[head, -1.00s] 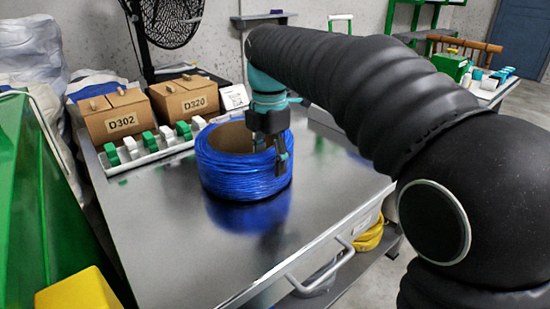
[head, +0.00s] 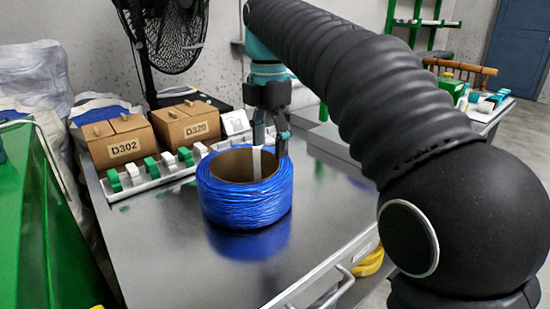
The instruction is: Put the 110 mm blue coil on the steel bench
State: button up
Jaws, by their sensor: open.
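The blue coil (head: 246,202) rests flat on the steel bench (head: 150,260), with its brown core opening facing up. Its reflection shows on the bench top in front of it. My gripper (head: 269,148) is open and empty, pointing down above the far right rim of the coil. Its fingers look clear of the coil's wall, though a small overlap in the picture makes the exact gap hard to tell.
Cardboard boxes D302 (head: 120,142) and D320 (head: 187,123) stand behind the coil, with a rack of green and white pieces (head: 152,172) before them. A black fan (head: 165,35) stands at the back. The bench front is clear.

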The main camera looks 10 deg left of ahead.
jog(key=s+d+f+m+t, duration=0.1)
jog(key=s+d+m, duration=0.2)
jog(key=d+m, duration=0.35)
jog(key=s+d+f+m+t, duration=0.1)
jog(key=s+d+f+m, duration=0.1)
jog(key=s+d+m, duration=0.35)
jog(key=s+d+f+m+t, duration=0.3)
jog(key=s+d+f+m, duration=0.8)
jog(key=d+f+m, duration=0.2)
notch_tip(320, 180, down, 2)
jog(key=m, duration=0.2)
jog(key=shift+s+d+m+t, duration=0.3)
jog(key=shift+s+d, duration=0.05)
jog(key=shift+d, duration=0.05)
jog(key=shift+f, duration=0.1)
